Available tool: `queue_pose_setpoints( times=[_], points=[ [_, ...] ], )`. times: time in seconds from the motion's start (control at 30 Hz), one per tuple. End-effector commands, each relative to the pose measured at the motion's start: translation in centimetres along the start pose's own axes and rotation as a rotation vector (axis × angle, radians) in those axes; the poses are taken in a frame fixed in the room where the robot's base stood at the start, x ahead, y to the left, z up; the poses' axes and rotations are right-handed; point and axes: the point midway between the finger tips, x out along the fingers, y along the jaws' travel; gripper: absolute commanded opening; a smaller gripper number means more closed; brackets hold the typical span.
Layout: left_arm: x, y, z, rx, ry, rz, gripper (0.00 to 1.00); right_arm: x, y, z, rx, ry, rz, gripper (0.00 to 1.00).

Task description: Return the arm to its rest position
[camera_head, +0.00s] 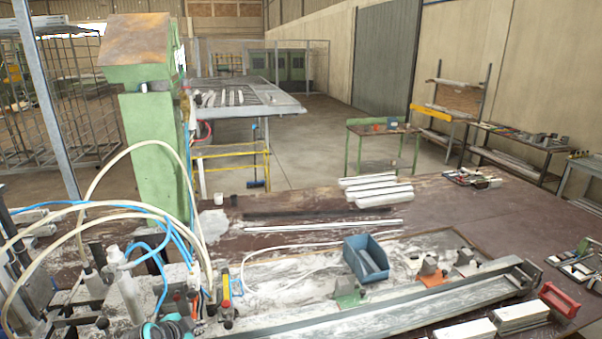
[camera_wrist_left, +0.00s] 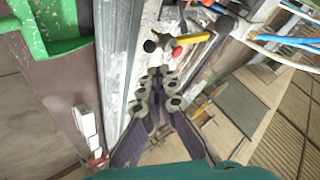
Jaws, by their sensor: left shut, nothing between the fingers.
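My left gripper (camera_head: 193,306) is low in the head view, left of centre, with its teal wrist part at the bottom edge. It is small and partly lost among the hoses and fittings of the bench. In the left wrist view its dark linked fingers (camera_wrist_left: 157,78) are together, with nothing seen between them. They point toward a tool with yellow and red parts (camera_wrist_left: 190,40), which is beyond the tips. I cannot tell the exact gap. The right gripper is in neither view.
A blue bin (camera_head: 366,259) and small clamp blocks stand on the dusty bench, behind a long metal rail (camera_head: 400,312). Hoses (camera_head: 150,205) arch over the bench's left side. A green machine column (camera_head: 153,150) stands behind. White profiles (camera_head: 376,189) lie at the back.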

Motion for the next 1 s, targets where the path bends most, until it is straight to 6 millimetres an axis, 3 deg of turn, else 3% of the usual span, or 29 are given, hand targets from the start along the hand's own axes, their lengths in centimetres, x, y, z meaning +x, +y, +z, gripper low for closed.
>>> queue_pose_setpoints(
  times=[0.33,0.57,0.73,0.9,1.0],
  points=[
    [-0.4,3.6,0.0,-0.12,-0.028,0.02,0.0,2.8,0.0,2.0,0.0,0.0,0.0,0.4],
    [-1.1,8.1,0.4,-0.266,-0.065,0.035,0.0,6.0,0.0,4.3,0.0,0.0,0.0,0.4],
    [-1.7,13.8,1.9,-0.435,-0.111,0.037,0.0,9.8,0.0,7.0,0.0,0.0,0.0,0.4],
    [-2.2,20.6,5.0,-0.653,-0.166,0.012,0.0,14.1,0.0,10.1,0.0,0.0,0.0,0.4],
    [-2.4,23.4,6.7,-0.755,-0.187,-0.008,0.0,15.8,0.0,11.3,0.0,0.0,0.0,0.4]
  ],
)
